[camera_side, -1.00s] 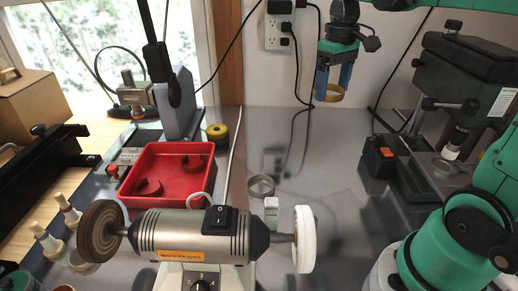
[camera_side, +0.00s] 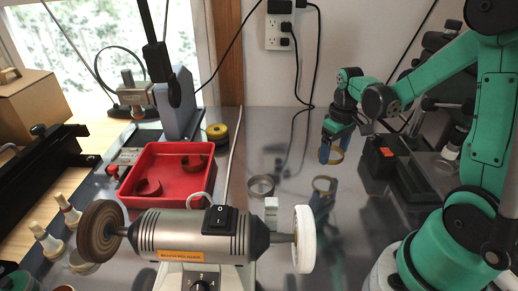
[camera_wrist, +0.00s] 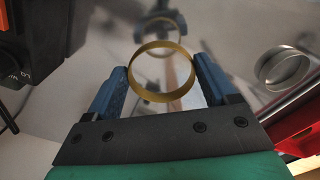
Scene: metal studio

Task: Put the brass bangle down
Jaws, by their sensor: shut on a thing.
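The brass bangle (camera_side: 339,157) is a thin gold-coloured ring. My gripper (camera_side: 333,150) points down and is shut on it, holding it above the metal bench top. In the wrist view the bangle (camera_wrist: 162,97) sits between the two blue fingers of my gripper (camera_wrist: 162,72), one finger on each side. A reflection of the bangle shows in the shiny bench below it, with a gap between the two.
A silver ring (camera_side: 261,187) lies on the bench left of the bangle. Further left stands a red tray (camera_side: 128,186) with curved brown pieces. A polisher (camera_side: 180,232) with a white wheel stands in front. A black-and-orange box (camera_side: 381,158) is at right. The bench beneath the bangle is clear.

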